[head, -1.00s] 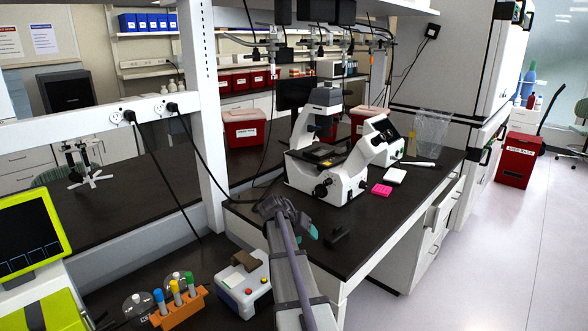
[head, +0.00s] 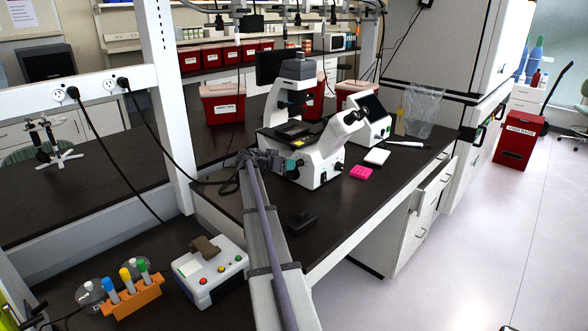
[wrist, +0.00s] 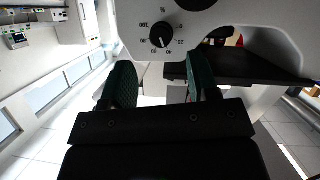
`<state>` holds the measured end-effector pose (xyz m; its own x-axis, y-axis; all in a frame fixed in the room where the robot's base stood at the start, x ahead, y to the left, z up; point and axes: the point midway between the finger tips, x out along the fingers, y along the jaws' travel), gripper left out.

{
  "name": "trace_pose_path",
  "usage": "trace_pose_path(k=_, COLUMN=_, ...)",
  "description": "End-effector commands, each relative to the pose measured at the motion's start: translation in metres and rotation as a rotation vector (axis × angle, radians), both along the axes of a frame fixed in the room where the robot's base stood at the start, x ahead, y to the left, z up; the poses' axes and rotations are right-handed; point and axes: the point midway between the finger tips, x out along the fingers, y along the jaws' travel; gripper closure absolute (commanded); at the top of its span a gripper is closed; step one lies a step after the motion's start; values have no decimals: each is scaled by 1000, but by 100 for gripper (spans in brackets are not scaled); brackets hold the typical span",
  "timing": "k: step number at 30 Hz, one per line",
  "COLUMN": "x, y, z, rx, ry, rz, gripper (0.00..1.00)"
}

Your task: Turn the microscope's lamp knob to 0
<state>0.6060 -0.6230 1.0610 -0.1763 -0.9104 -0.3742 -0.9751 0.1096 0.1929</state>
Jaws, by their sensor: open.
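The white microscope (head: 316,160) stands on the dark bench, and its lower body fills the top of the wrist view (wrist: 225,14). The black round lamp knob (wrist: 167,28) shows there with a dial of small printed marks around it. A pale pointer line on the knob points downward in the picture; the exact reading is too small to tell. My gripper (wrist: 160,76) is open, with its two green-padded fingers apart and nothing between them. The knob is beyond the fingertips, not between them. In the head view my gripper (head: 284,161) is at the microscope's left front side, and its fingertips are partly hidden.
A pink block (head: 361,173) and a white block (head: 376,156) lie right of the microscope. A small black object (head: 301,221) lies near the bench's front edge. A white device (head: 210,268) and an orange tube rack (head: 133,300) are at lower left.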

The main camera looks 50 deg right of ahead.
Motion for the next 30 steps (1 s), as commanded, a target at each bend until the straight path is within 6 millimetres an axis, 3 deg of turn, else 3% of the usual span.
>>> trace_pose_path(k=1, x=-1, y=-13, z=-10, rx=0, ry=0, rz=-1, gripper=45)
trace_pose_path(k=6, x=-7, y=-41, z=-20, rx=0, ry=1, rz=0, gripper=45)
trace_pose_path(k=17, x=-9, y=-50, z=-21, rx=0, ry=1, rz=2, gripper=46)
trace_pose_path(k=30, x=-9, y=-49, z=-21, rx=0, ry=1, rz=2, gripper=88)
